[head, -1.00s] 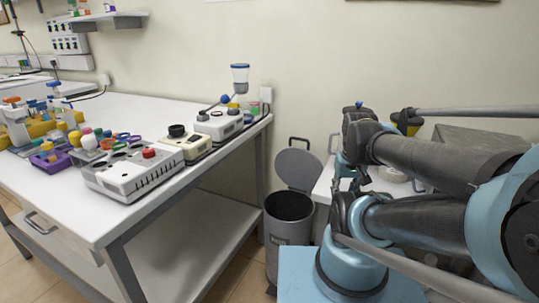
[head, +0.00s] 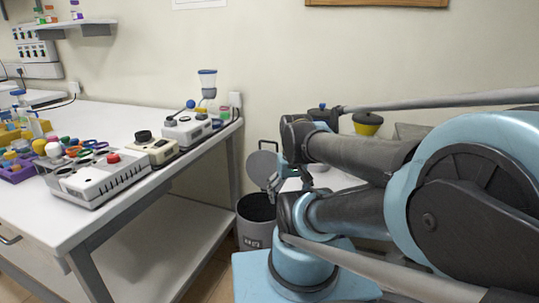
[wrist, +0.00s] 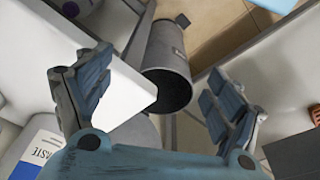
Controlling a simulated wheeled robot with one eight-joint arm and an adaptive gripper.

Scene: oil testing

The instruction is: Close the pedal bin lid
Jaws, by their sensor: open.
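The pedal bin (head: 257,222) is a grey cylinder on the floor beside the white bench; its dark mouth is uncovered. Its round grey lid (head: 263,166) stands raised at the back, near the wall. My gripper (head: 291,181) is open and empty, just right of the lid in the head view, partly hidden by my arm. In the wrist view, the bin (wrist: 165,52) lies between and beyond the spread fingers of my gripper (wrist: 155,70). A grey rounded surface below the mouth there may be the lid, partly covered by my gripper.
A white bench (head: 128,122) with several instruments, including a grey-white device (head: 100,178), stands left of the bin. A white surface lies right of the bin, partly behind my arm. A container labelled "WASTE" (wrist: 38,145) shows in the wrist view. The wall is close behind.

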